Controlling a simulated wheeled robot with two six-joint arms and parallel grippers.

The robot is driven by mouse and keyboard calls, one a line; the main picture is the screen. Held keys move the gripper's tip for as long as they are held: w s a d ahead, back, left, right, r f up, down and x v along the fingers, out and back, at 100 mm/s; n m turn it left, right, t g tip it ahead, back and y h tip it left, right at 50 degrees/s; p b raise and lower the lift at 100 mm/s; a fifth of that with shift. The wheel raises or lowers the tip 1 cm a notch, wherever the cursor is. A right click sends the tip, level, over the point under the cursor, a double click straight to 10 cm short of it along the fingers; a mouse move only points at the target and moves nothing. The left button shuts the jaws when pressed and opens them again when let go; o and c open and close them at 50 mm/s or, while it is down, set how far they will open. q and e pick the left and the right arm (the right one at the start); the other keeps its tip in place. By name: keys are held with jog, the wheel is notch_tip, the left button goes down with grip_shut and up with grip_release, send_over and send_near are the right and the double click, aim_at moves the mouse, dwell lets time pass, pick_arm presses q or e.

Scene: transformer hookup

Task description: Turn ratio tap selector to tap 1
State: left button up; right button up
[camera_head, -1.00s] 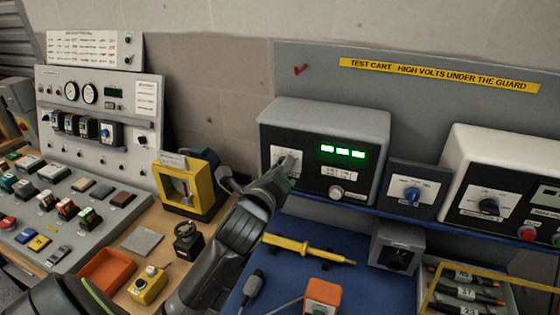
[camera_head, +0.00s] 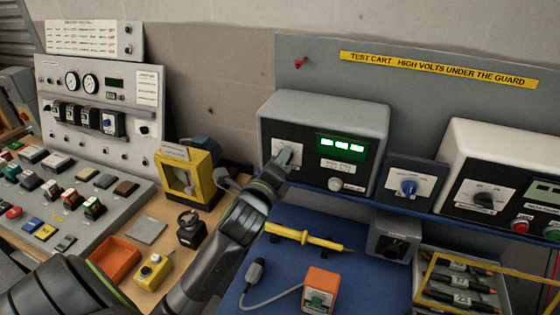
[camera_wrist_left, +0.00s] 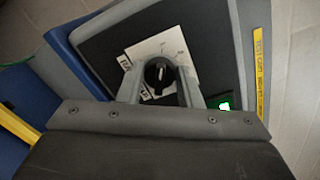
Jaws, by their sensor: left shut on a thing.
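The ratio tap selector is a black rotary knob (camera_wrist_left: 158,76) on a white dial plate (camera_wrist_left: 142,58), seen in the left wrist view. It sits on the black front panel of a grey instrument box (camera_head: 330,112) with a green lit display. My left gripper (camera_head: 284,156) reaches the dial at the left of this panel. In the left wrist view its two fingers (camera_wrist_left: 160,88) straddle the knob, shut on it. The gripper hides most of the dial in the head view, and I cannot read which tap the knob points to. My right gripper is not in view.
A blue knob (camera_head: 408,187) on a small grey box and a white instrument (camera_head: 500,160) stand to the right. A yellow probe (camera_head: 305,238) and an orange box (camera_head: 320,288) lie on the blue mat below. A yellow frame (camera_head: 186,180) stands left of my arm.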

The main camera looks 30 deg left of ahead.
pick_arm(q)
jog(key=o, duration=1)
jog(key=shift+c, duration=0.2)
jog(key=p+v, duration=0.5)
jog(key=v, duration=1.2)
jog(key=shift+s+d, duration=0.15)
